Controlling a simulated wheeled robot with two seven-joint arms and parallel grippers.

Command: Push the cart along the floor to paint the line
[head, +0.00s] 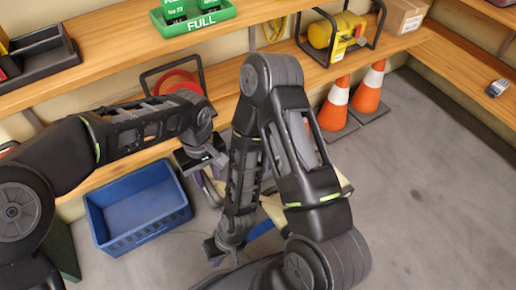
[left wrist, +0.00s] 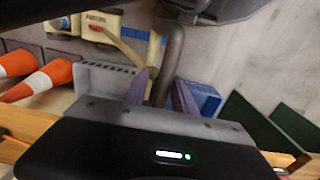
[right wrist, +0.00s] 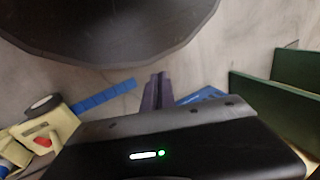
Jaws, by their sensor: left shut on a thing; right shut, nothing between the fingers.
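The cream line-painting cart (head: 273,207) stands on the floor, mostly hidden behind my right arm in the head view. Its body also shows at the top of the left wrist view (left wrist: 98,27) and at the left of the right wrist view (right wrist: 58,122), with a wheel. A blue painted strip (right wrist: 103,95) lies on the floor by the cart. My left gripper (head: 212,182) is shut on the cart's dark grey handle (left wrist: 170,62), which passes between its purple fingers. My right gripper (head: 214,258) is shut and empty, low over the floor, apart from the handle.
A blue crate (head: 150,230) sits on the floor at the left. Two orange cones (head: 335,106) stand by the shelf (head: 120,58), which carries a green tray (head: 200,23), a red reel (head: 178,82) and a yellow machine (head: 322,36). Bare floor (head: 430,200) lies open at the right.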

